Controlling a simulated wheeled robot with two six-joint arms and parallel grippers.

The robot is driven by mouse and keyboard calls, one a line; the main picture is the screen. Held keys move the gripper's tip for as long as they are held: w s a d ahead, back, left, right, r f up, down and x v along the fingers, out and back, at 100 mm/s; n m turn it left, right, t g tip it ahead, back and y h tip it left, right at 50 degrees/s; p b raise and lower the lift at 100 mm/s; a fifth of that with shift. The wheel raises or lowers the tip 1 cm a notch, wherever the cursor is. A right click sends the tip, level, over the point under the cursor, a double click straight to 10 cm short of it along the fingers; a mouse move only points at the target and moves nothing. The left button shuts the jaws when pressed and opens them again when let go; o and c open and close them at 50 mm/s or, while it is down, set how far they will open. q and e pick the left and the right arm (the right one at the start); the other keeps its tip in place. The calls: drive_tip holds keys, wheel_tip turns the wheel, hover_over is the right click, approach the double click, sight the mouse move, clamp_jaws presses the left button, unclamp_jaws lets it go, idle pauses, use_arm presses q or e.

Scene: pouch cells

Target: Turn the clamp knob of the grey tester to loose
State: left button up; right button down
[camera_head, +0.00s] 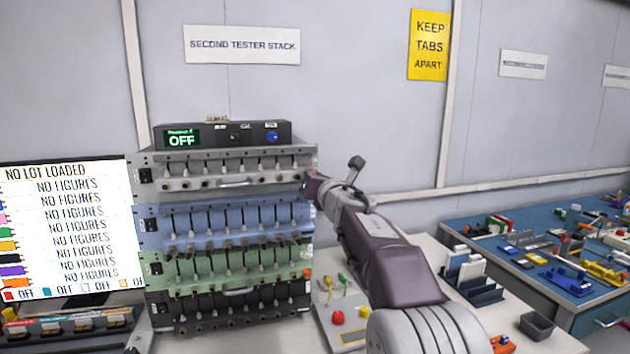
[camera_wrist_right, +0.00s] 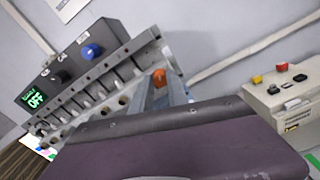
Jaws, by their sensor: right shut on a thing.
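The grey tester (camera_head: 240,166) is the upper rack unit under the black power box, with a row of levers along its front. It also shows in the right wrist view (camera_wrist_right: 118,76). My right gripper (camera_head: 307,186) is at the right end of its front. In the right wrist view its fingers reach to an orange clamp knob (camera_wrist_right: 159,77), and it is shut on that knob. The gripper hides the knob in the head view. The knob's turn setting cannot be read. My left gripper is not in view.
Blue (camera_head: 182,217), green (camera_head: 180,262) and black (camera_head: 225,322) testers are stacked below. The power box (camera_head: 215,134) on top reads OFF. A screen (camera_head: 75,235) stands at left. A panel with a red button (camera_head: 338,318) lies beneath my right arm.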

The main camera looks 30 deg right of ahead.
drive_tip(key=shift+n, duration=1.6)
drive_tip(key=c, duration=1.3)
unclamp_jaws()
drive_tip(key=shift+s, duration=0.1)
drive_tip(key=b+v, duration=0.1)
drive_tip(key=v, duration=0.8)
